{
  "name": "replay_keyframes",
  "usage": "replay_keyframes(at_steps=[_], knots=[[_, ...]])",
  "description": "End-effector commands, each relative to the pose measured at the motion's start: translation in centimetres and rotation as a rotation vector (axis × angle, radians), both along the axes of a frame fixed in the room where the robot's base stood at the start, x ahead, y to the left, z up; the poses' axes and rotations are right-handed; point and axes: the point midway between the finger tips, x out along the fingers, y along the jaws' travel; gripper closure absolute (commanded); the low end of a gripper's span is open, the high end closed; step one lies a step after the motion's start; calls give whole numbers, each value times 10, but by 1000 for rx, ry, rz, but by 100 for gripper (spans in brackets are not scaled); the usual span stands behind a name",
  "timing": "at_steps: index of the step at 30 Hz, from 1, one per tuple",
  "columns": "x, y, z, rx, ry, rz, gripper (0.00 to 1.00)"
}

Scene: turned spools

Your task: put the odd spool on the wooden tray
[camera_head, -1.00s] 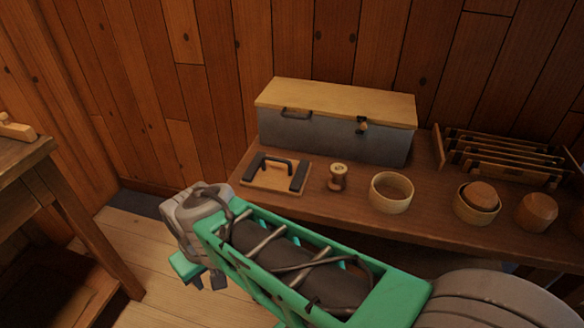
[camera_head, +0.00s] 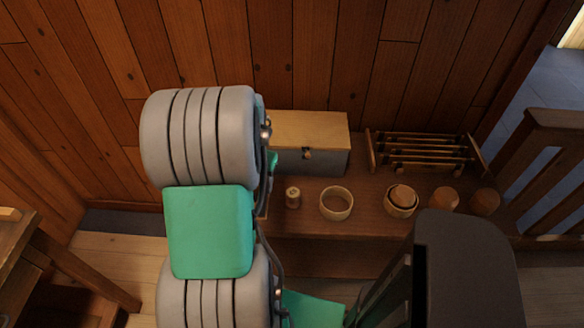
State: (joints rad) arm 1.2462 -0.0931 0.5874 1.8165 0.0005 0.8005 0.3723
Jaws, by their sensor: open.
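One small turned spool (camera_head: 292,197) of light and brown wood stands upright on the dark wooden bench (camera_head: 345,228), left of a round wooden bowl. It is the only spool I can make out; I cannot tell whether it is the odd one. The flat wooden board with dark handles, perhaps the tray, is now hidden behind my arm. My gripper does not show clearly; my grey and green arm links fill the left middle. A small green piece shows beside the arm near the chest, and I cannot tell what part it is.
A grey chest with a wooden lid (camera_head: 312,130) stands at the back. A slatted rack (camera_head: 428,152) stands right of it. An empty bowl (camera_head: 336,204), a bowl (camera_head: 401,204) holding a rounded block, and brown rounded blocks (camera_head: 444,200) line the bench. A railing (camera_head: 545,165) is at right.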

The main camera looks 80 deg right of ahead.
Motion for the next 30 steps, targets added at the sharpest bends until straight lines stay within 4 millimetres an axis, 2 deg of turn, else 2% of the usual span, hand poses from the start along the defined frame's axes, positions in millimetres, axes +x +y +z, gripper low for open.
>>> replay_keyframes(at_steps=[1, 3, 6, 14, 21, 28, 30], knots=[[-35, -14, 21, 16, 4, -115, 52], [-67, -26, 20, 27, 5, -226, 52], [-92, -33, 15, 32, 5, -307, 52], [-96, -33, -22, 36, 7, -322, 52], [-96, -34, -62, 34, 6, -320, 52], [-96, -36, -67, 30, 5, -319, 52], [-96, -35, -67, 30, 5, -319, 56]])
